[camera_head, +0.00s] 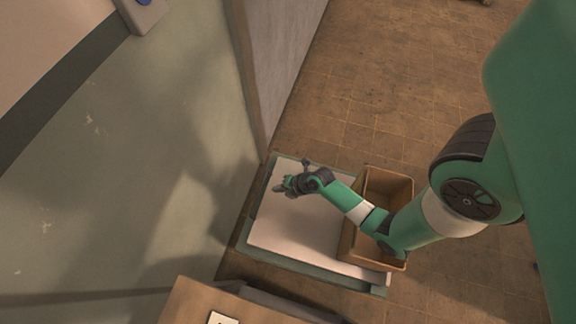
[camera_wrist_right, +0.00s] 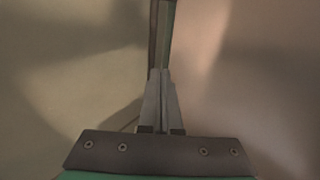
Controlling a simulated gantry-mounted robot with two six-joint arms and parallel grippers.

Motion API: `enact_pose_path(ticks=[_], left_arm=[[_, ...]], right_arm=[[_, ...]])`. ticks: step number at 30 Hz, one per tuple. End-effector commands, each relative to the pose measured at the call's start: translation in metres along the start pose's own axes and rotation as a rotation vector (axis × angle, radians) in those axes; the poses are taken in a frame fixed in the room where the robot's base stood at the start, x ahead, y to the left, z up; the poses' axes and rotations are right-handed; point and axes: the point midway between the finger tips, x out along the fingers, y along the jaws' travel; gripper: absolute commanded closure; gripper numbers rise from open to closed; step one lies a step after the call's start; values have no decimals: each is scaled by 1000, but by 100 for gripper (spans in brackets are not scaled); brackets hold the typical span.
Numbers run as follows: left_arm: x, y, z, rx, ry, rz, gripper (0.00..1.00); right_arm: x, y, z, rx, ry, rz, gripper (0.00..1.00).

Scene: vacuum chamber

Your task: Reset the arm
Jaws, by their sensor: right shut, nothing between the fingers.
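My right arm reaches in from the right in the head view. Its green and black links end in my right gripper (camera_head: 280,188), which hangs over the left part of a white-topped low table (camera_head: 300,232). In the right wrist view the two grey fingers of my right gripper (camera_wrist_right: 161,75) lie together with nothing between them. My left gripper shows in neither view.
A brown open box (camera_head: 391,178) stands at the table's right side, under my right arm. A pale green wall or panel (camera_head: 130,150) fills the left. A brown surface (camera_head: 195,300) is at the bottom. Tiled floor (camera_head: 400,80) lies open beyond the table.

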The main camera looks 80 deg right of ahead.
Motion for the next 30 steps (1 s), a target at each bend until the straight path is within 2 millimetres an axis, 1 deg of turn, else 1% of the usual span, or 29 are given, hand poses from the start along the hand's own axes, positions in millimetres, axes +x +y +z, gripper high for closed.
enact_pose_path(ticks=[1, 3, 6, 7, 11, 22, 24, 25, 26, 29, 30], left_arm=[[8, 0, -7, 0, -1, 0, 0], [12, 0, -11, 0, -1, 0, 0], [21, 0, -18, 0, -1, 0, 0], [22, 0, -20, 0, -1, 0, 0], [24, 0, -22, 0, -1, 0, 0], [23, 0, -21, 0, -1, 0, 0], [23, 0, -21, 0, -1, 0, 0], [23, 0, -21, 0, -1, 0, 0], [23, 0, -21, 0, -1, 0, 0], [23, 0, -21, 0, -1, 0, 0], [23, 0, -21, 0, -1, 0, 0]], right_arm=[[-19, 5, 0, 3, -3, 3, 100], [-34, 5, 1, 2, -3, 3, 100], [-52, 7, 0, 2, -1, 2, 100], [-55, 7, 0, 1, 0, 2, 100], [-61, 7, 0, 0, 0, 4, 100], [-60, 6, 0, -2, 1, 4, 100], [-60, 8, -4, -15, 10, 5, 100], [-58, 13, -7, -31, 16, 12, 100], [-57, 22, -8, -50, 21, 25, 100], [-52, 75, -11, -140, 33, 101, 100], [-53, 105, -13, -183, 34, 147, 100]])
